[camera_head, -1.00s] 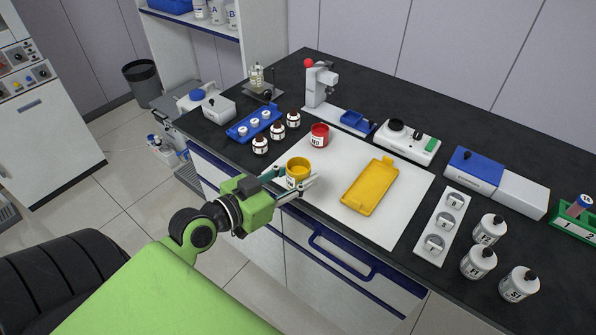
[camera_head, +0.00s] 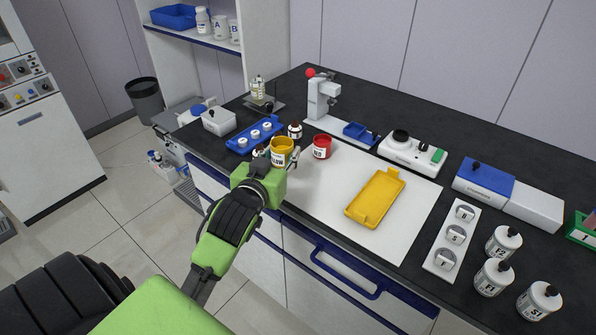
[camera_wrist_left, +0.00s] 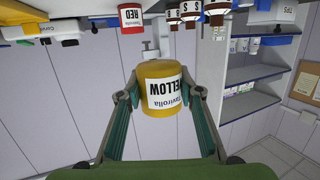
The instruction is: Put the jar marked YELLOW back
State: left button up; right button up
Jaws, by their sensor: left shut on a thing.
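The yellow jar (camera_head: 283,148), with a white label, is held by my left gripper (camera_head: 280,160) near the left edge of the white mat. In the left wrist view the yellow jar (camera_wrist_left: 161,88) appears upside down, its label reading YELLOW, between the two green-grey fingers, which are shut on it. The jar hides part of the small brown bottles behind it. The red jar (camera_head: 322,147) stands on the mat (camera_head: 335,170) just right of it. A yellow tray (camera_head: 376,198) lies on the mat farther right. My right gripper is not seen.
A blue rack (camera_head: 254,135) with white-capped items lies behind and left of the held jar. A brown bottle (camera_head: 295,130) stands close behind the jar. A stand with a red knob (camera_head: 318,95) is at the back. White bottles (camera_head: 494,277) stand at the right. The mat's front is clear.

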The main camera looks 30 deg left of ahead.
pick_arm(q)
send_over(298, 176)
notch_tip(298, 176, down, 6)
jog(key=shift+s+f, duration=0.1)
jog(key=shift+f, duration=1.8)
jog(key=shift+f, duration=0.1)
jog(key=o, duration=1.2)
jog(key=b+v, duration=0.1)
jog(key=v, duration=1.1)
